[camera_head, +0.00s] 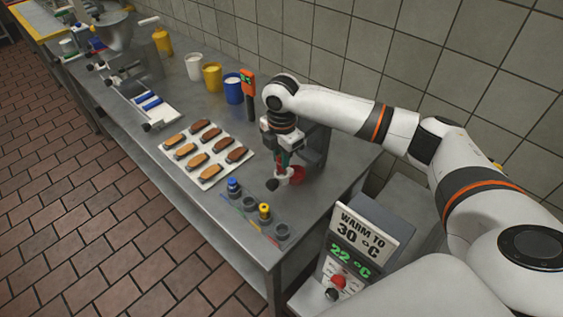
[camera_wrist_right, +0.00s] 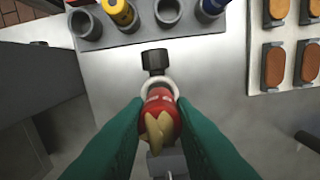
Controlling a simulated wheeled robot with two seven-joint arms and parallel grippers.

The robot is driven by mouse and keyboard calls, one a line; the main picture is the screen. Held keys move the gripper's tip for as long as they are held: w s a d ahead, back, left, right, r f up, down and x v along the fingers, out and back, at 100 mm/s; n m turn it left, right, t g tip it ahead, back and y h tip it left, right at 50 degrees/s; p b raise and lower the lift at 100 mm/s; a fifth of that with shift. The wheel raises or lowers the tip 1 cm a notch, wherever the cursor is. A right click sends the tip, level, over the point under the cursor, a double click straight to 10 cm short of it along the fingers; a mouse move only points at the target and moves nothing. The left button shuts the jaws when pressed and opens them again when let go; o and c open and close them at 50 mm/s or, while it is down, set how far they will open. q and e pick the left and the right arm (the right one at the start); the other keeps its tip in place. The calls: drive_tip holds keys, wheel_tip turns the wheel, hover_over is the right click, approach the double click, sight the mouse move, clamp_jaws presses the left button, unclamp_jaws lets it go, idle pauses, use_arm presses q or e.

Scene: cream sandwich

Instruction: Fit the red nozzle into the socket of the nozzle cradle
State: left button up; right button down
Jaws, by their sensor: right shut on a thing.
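My right gripper (camera_head: 283,160) points down over the steel table, behind the nozzle cradle (camera_head: 240,207). In the wrist view its green fingers (camera_wrist_right: 160,120) are shut on the red nozzle (camera_wrist_right: 160,98), which has a pale tan, pointed part at its near end. A white ring (camera_wrist_right: 157,84) with a black knob (camera_wrist_right: 154,61) lies around or against the red nozzle; I cannot tell whether it is joined to it. The cradle's row of sockets shows at the top of the wrist view (camera_wrist_right: 140,40). A blue nozzle (camera_head: 234,184) and a yellow nozzle (camera_head: 265,209) stand in it. The end socket (camera_head: 282,232) and one between them (camera_head: 250,201) look empty. My left gripper is out of view.
A tray (camera_head: 207,184) of brown and tan biscuits lies left of the cradle. White, yellow and blue cups (camera_head: 233,90) stand along the wall. A control box (camera_head: 352,245) reading 22 °C stands at the right. Bare table lies between gripper and cradle.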

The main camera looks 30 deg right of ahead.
drive_tip(key=shift+f, duration=1.45)
drive_tip(key=shift+f, duration=0.15)
drive_tip(key=c, duration=1.2)
unclamp_jaws()
drive_tip(key=shift+c, duration=0.2)
wheel_tip(320, 180, up, 12)
drive_tip(key=shift+f+b, duration=0.15)
drive_tip(key=shift+b, duration=0.95)
drive_tip(key=shift+r, duration=0.35)
